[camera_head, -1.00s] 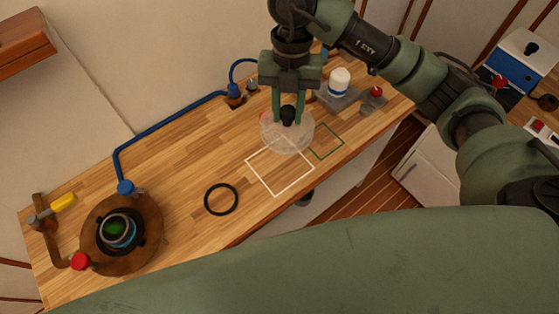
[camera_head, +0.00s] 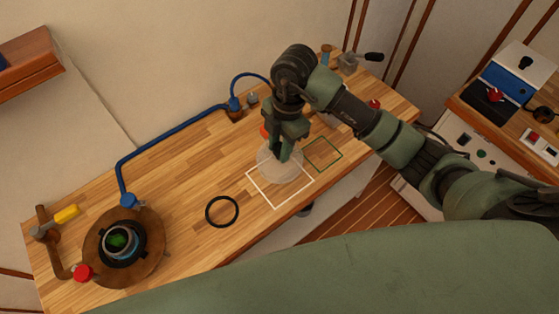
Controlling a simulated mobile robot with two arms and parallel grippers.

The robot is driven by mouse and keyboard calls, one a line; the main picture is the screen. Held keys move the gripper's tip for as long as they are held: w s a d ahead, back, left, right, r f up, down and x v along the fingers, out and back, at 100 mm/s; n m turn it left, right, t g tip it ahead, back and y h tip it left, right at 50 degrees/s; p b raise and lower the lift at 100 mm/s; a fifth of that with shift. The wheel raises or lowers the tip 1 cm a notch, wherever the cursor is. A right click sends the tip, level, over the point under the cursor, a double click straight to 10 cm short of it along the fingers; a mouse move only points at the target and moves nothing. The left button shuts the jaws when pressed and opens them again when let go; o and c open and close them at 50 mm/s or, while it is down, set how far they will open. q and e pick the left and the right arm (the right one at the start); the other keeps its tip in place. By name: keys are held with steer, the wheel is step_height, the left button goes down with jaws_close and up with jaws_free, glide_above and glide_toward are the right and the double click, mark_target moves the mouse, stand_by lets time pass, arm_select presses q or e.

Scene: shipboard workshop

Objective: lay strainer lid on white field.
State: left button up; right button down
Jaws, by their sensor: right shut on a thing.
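The strainer lid (camera_head: 280,172) is a clear round disc; its dark knob shows in the earlier view but is now hidden behind the fingers. My right gripper (camera_head: 279,155) points down over the lid and is shut on its knob. The white field (camera_head: 277,208) is a white square outline on the wooden bench. The lid covers the upper part of this outline, with its far side beyond the square. I cannot tell whether it touches the bench. My left gripper is out of view.
A green outlined square (camera_head: 323,154) lies just right of the white field. A black ring (camera_head: 222,211) lies to its left. A round wooden base with the open strainer (camera_head: 121,241) stands at the bench's left end, beside a blue pipe (camera_head: 170,143). Bare bench lies between.

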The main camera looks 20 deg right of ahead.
step_height(320, 180, down, 7)
steer(key=shift+r+p, duration=0.15)
steer(key=shift+p, duration=0.3)
steer(key=shift+f, duration=0.45)
steer(key=shift+f, duration=0.1)
steer(key=c, duration=1.1)
jaws_free()
steer(key=r+b, duration=0.1)
steer(key=r, duration=0.2)
steer(key=d+r, duration=0.1)
steer(key=r, duration=0.3)
steer(key=r+b, duration=0.1)
steer(key=r, duration=0.2)
steer(key=shift+w+d+r+b, duration=0.25)
steer(key=shift+w+r+b, duration=0.05)
steer(key=shift+w+b, duration=0.05)
steer(key=shift+d+r, duration=0.1)
steer(key=shift+r, duration=0.65)
